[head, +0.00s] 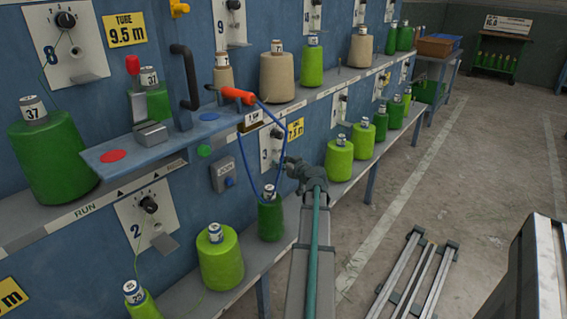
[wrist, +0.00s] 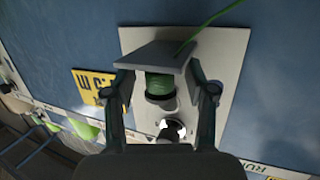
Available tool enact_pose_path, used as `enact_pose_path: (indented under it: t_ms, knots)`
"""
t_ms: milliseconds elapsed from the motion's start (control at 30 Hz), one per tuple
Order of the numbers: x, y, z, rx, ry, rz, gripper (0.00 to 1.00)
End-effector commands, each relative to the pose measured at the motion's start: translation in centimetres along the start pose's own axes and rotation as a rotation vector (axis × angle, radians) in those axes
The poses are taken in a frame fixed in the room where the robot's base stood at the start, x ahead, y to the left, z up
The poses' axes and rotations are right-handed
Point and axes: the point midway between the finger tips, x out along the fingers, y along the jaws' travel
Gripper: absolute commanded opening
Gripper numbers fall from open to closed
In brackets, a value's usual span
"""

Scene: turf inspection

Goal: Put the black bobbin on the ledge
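My gripper (head: 287,166) is in front of the panel marked 3 on the blue machine face. In the wrist view its two fingers (wrist: 160,80) are spread apart. Between them, and apart from both in that picture, is a small bobbin wound with green thread (wrist: 160,86), with a dark lower end. A grey angled plate (wrist: 152,55) is just above it in the picture, with a green thread running off. I cannot tell whether this is the black bobbin; no plainly black bobbin shows. A blue-grey ledge (head: 147,165) with red and blue discs juts out at the left.
A blue cord loop with an orange-red handle (head: 238,95) hangs left of my gripper. Green cones (head: 339,157) line the lower shelf. Metal rails (head: 415,275) lie on the open floor at right.

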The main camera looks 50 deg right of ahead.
Motion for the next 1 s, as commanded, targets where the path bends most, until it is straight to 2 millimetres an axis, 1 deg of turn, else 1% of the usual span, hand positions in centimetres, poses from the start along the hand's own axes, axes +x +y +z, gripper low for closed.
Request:
enact_pose_path:
  t_ms: [200, 333, 367, 467, 800, 900, 1000]
  knots:
    - [0.0, 0.0, -0.1, 0.0, 0.0, 0.0, 0.55]
    - [-0.1, 0.0, -0.5, 0.0, 0.0, 0.0, 0.55]
    - [-0.4, 0.0, -0.4, 0.0, 0.0, 0.001, 0.55]
    - [-2.1, -0.1, -0.3, 0.0, 0.0, 0.002, 0.55]
    - [-8.8, -0.1, -0.3, 0.001, 0.001, 0.003, 0.55]
    - [-10.2, -0.1, -0.3, 0.0, 0.001, 0.001, 0.55]
    - [-11.3, -0.1, -0.3, 0.0, 0.001, 0.002, 0.55]
